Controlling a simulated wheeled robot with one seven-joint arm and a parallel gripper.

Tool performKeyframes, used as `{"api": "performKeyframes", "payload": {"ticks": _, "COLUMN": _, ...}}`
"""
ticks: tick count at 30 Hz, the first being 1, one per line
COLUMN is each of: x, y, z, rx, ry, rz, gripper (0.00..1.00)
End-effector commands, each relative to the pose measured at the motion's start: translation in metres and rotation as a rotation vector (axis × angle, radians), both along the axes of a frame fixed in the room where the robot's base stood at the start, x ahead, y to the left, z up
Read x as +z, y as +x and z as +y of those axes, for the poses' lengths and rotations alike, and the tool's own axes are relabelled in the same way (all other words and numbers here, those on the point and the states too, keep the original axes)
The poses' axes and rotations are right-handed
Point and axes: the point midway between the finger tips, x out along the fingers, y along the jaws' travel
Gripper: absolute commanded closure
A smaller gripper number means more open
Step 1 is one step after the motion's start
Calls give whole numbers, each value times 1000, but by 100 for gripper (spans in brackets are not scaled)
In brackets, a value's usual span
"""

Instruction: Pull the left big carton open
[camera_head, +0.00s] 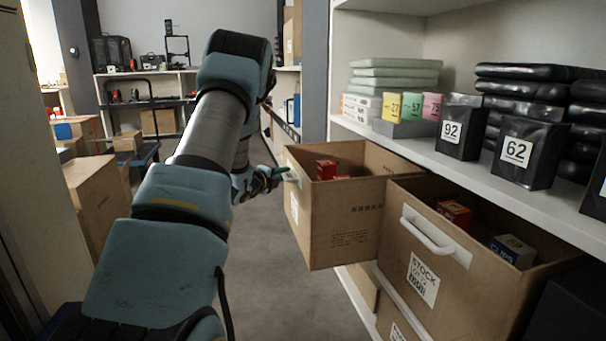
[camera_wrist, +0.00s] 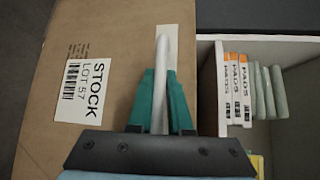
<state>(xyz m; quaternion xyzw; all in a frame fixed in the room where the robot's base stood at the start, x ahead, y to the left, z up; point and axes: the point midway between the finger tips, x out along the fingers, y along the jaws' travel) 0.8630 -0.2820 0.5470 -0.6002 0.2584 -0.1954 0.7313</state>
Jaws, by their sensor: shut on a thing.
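The left big carton (camera_head: 345,215) is a brown open-topped box that sticks out from the shelf, with small red boxes (camera_head: 326,170) inside. Its front fills the left of the wrist view (camera_wrist: 105,35), with a white label (camera_wrist: 85,88) reading STOCK LOT 57. My gripper (camera_head: 284,172) is at the carton's front, shut on its white handle (camera_wrist: 161,60). In the wrist view the green fingers (camera_wrist: 160,102) sit on both sides of the handle. In the head view the fingers partly hide the handle.
A second big carton (camera_head: 455,275) with a white handle stands at the right. Black packs (camera_head: 515,150) and stacked green pads (camera_head: 395,75) lie on the shelf (camera_head: 500,190) above. Cartons (camera_head: 95,195) stand at the left. The grey floor (camera_head: 265,285) between is clear.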

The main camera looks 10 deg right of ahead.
Motion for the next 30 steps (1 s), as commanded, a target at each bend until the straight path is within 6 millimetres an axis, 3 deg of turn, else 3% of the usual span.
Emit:
{"api": "performKeyframes", "payload": {"ticks": 3, "x": -2, "y": -2, "z": 20, "rx": 4, "ry": 3, "rz": 2, "gripper": 100}}
{"api": "performKeyframes", "payload": {"ticks": 9, "x": -1, "y": -5, "z": 37, "rx": 2, "ry": 1, "rz": 3, "gripper": 100}}
{"api": "performKeyframes", "payload": {"ticks": 23, "x": -1, "y": -5, "z": 42, "rx": 1, "ry": 2, "rz": 2, "gripper": 100}}
{"api": "performKeyframes", "payload": {"ticks": 24, "x": -1, "y": -5, "z": 42, "rx": 1, "ry": 2, "rz": 2, "gripper": 82}}
{"api": "performKeyframes", "payload": {"ticks": 30, "x": -1, "y": -5, "z": 42, "rx": 1, "ry": 1, "rz": 1, "gripper": 59}}
